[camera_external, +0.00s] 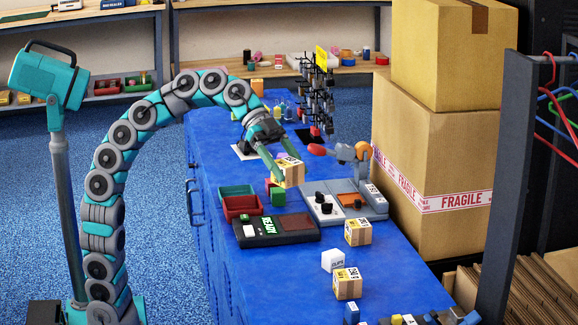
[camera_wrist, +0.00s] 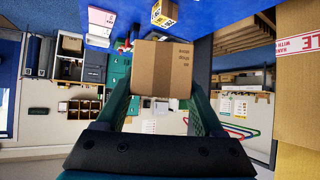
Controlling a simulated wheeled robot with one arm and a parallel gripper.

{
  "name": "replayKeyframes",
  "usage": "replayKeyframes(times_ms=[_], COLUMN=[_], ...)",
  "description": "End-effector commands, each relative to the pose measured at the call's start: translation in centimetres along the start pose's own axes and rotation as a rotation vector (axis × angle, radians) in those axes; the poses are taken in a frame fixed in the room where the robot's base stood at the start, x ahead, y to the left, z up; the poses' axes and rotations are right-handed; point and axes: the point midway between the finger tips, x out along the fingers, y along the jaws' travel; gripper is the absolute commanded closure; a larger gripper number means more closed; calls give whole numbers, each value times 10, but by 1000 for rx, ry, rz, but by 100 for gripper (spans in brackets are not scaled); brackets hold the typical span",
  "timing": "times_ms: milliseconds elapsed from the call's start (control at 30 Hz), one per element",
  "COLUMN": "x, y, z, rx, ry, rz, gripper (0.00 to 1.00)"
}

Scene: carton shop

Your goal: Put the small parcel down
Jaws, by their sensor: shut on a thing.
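My gripper (camera_external: 281,160) is shut on the small parcel (camera_external: 289,174), a brown carton with a yellow and white label. In the external view the parcel is over the blue bench (camera_external: 400,264), behind the red and green bins; I cannot tell whether it touches anything below. Two similar parcels (camera_external: 358,232) (camera_external: 348,284) stand on the near part of the bench.
A black device with a green READY display (camera_external: 267,227) and a grey machine (camera_external: 325,207) stand on the bench. A red bin (camera_external: 240,206), a white cube (camera_external: 333,261) and a black rack (camera_external: 318,95) are nearby. Big FRAGILE cartons (camera_external: 425,150) stand at the right.

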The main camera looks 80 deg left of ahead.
Motion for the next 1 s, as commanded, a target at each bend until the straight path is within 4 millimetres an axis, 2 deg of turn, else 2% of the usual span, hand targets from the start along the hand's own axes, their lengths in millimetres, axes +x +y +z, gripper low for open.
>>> replayKeyframes(times_ms=[33, 200, 500, 800, 1000], x=[-12, -49, -123, -204, -258], y=[-12, -48, -96, -122, -128], z=[11, 38, 90, 144, 180], rx=[-38, -176, -417, -656, -809], ry=[1, 0, 1, 2, 2], rz=[-62, -264, -620, -969, -1195], gripper=[94, 94, 94, 94, 94])
